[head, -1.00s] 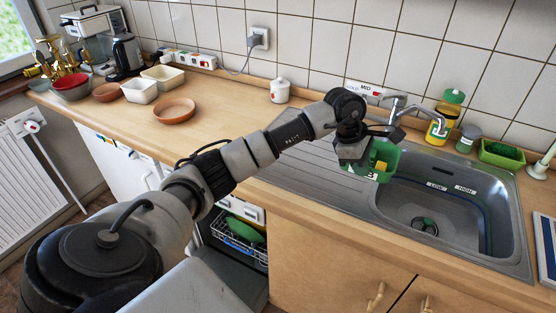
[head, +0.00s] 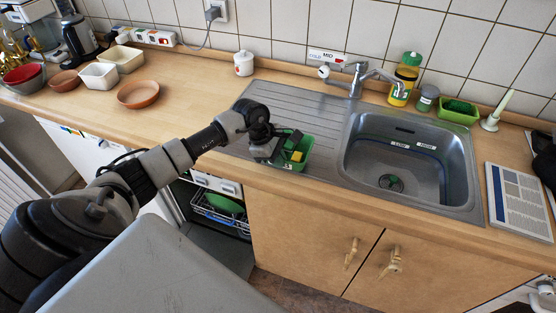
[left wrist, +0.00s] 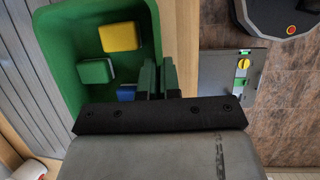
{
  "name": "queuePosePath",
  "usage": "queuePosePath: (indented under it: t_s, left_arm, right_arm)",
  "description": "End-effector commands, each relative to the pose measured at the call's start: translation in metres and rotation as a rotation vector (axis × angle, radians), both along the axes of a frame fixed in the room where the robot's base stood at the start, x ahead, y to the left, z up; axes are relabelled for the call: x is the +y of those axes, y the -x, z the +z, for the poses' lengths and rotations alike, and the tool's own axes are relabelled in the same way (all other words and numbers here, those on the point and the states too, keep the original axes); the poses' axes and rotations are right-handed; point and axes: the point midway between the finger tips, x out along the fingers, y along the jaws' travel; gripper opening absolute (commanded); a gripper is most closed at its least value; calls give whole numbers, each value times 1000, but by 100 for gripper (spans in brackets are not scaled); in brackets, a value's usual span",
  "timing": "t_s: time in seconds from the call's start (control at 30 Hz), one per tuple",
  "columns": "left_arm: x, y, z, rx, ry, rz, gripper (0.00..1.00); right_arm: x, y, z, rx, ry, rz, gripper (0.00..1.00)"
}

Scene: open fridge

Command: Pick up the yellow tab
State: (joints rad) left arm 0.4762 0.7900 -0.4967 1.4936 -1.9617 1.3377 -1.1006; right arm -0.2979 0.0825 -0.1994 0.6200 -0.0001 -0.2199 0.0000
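The yellow tab (left wrist: 118,36) lies in a green open tray (left wrist: 61,112), with a green tab (left wrist: 95,70) and a blue one (left wrist: 126,92) beside it. In the head view the yellow tab (head: 297,156) shows in the tray (head: 304,146) at the drainboard's front. My left gripper (left wrist: 158,76) has its fingers close together at the tray's right wall and appears shut on that wall, not on the yellow tab. Its wrist hides the tray's left side in the head view. My right gripper is not in view.
The sink basin (head: 405,165) is right of the tray. An open compartment with a dish rack (head: 220,212) is below the counter. In the wrist view a grey panel (left wrist: 225,90) carries a yellow knob. Bowls stand at the left; counter between is clear.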

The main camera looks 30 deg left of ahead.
Motion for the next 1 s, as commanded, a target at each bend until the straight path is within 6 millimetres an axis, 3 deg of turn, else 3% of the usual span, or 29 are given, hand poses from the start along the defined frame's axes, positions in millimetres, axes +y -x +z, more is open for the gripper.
queuePosePath:
  t_s: [0.2, 0.57, 0.73, 1.0]
  left_arm:
    - [0, 0, -21, -1, 1, 1, 0]
    - [0, -1, -26, -2, -1, 0, 0]
    - [0, 0, -24, 0, -1, 0, 27]
    - [0, 0, -24, 0, 0, 0, 28]
  right_arm:
    - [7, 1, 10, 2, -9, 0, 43]
    - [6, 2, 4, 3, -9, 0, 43]
    - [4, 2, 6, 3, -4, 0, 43]
    - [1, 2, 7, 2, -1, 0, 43]
